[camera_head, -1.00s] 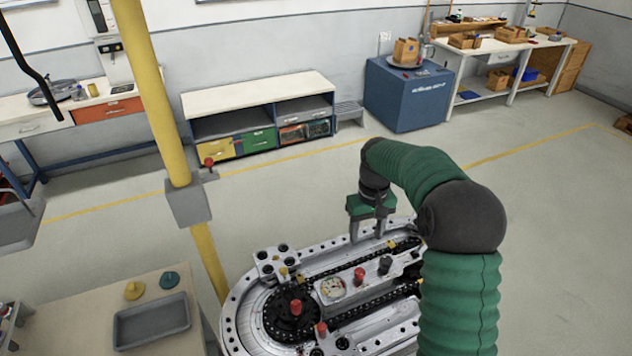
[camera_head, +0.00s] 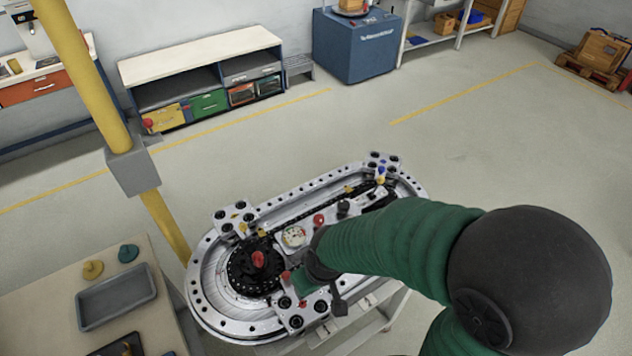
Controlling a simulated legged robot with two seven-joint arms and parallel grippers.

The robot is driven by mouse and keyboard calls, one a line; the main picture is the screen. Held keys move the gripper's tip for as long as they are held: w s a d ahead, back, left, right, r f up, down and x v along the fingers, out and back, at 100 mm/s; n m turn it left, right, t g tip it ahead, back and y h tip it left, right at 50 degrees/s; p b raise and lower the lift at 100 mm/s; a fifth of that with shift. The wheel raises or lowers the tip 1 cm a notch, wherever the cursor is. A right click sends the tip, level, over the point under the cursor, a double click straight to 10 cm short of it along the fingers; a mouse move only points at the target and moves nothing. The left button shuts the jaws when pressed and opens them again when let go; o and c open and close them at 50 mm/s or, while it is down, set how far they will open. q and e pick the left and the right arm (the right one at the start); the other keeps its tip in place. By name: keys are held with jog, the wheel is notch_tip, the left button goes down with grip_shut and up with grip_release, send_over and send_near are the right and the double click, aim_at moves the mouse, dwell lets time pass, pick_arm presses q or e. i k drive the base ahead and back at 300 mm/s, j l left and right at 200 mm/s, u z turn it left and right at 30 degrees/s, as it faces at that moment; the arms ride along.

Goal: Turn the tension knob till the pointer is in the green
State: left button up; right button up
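The ring track (camera_head: 212,318) is a silver oval with a dark chain, standing on a frame. A round white gauge (camera_head: 293,236) sits on its middle plate; its pointer and any green zone are too small to read. A red knob (camera_head: 318,220) and a black knob (camera_head: 343,207) are beside the gauge. Another red knob (camera_head: 258,258) tops the dark sprocket; which one sets tension is unclear. My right gripper (camera_head: 318,296) is low over the track's near side, below the gauge in the picture. Its fingertips are largely hidden. My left gripper is out of view.
A small red part (camera_head: 285,276) lies just left of my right gripper. A yellow post (camera_head: 165,225) with a grey box stands left of the track. A table (camera_head: 50,290) with a grey tray (camera_head: 117,296) is at lower left. The floor behind the track is clear.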

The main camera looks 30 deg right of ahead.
aim_at(342, 205)
jog(key=z, duration=1.15)
jog(key=i+j, duration=0.05)
jog(key=j, duration=0.05)
